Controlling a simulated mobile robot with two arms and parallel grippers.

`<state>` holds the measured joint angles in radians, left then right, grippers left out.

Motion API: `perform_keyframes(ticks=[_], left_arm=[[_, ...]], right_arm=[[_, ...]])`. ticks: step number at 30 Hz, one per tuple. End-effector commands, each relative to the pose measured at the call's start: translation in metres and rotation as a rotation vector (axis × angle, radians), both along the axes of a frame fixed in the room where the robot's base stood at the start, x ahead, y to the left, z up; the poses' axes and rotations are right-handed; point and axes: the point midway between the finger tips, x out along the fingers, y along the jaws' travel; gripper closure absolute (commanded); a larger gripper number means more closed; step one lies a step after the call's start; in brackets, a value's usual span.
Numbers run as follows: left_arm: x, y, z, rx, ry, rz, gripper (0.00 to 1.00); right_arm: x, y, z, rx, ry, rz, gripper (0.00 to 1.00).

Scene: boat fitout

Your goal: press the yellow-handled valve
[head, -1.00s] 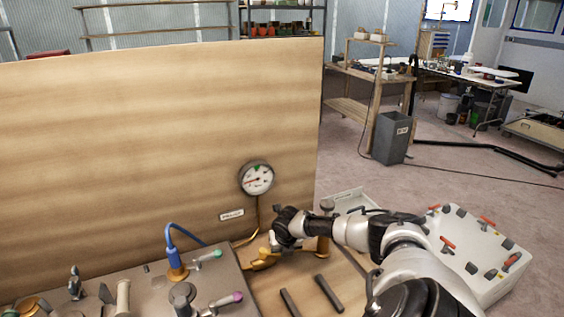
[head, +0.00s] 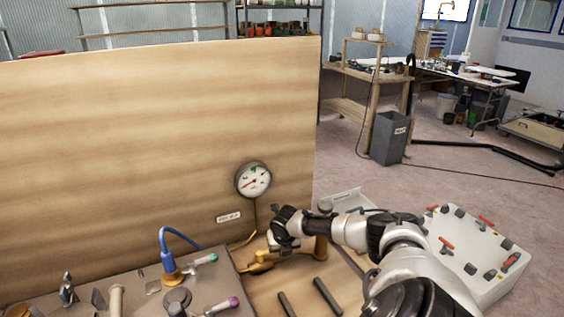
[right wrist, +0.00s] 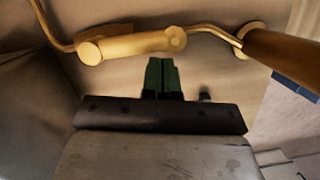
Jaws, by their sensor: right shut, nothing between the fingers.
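The yellow valve (head: 258,262) sits low at the foot of the wooden panel (head: 160,130), beside a brass post (head: 321,246). In the right wrist view its yellow-brass body (right wrist: 130,47) lies across the top, with a pipe running to each side. My right gripper (head: 277,250) is just above and beside the valve, pointing down, and partly covers it. In the right wrist view its green fingertips (right wrist: 162,73) are together and empty, just below the valve body in the picture. I cannot tell whether they touch it. My left gripper is not in view.
A pressure gauge (head: 253,180) and a label plate (head: 229,217) are on the panel. Two dark bars (head: 327,296) lie in front. A white box (head: 475,255) stands at right.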

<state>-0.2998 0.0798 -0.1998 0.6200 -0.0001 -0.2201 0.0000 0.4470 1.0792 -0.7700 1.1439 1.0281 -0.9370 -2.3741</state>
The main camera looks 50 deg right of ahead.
Motion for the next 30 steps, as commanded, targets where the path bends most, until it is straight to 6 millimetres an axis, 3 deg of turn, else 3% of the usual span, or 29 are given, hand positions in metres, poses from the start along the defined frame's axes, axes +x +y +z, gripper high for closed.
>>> perform_keyframes(ticks=[25,30], left_arm=[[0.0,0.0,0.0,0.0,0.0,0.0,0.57],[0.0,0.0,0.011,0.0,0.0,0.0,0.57]], right_arm=[[0.001,0.001,0.001,0.001,-0.002,0.001,1.0],[0.001,0.004,0.011,0.001,-0.002,0.002,1.0]])
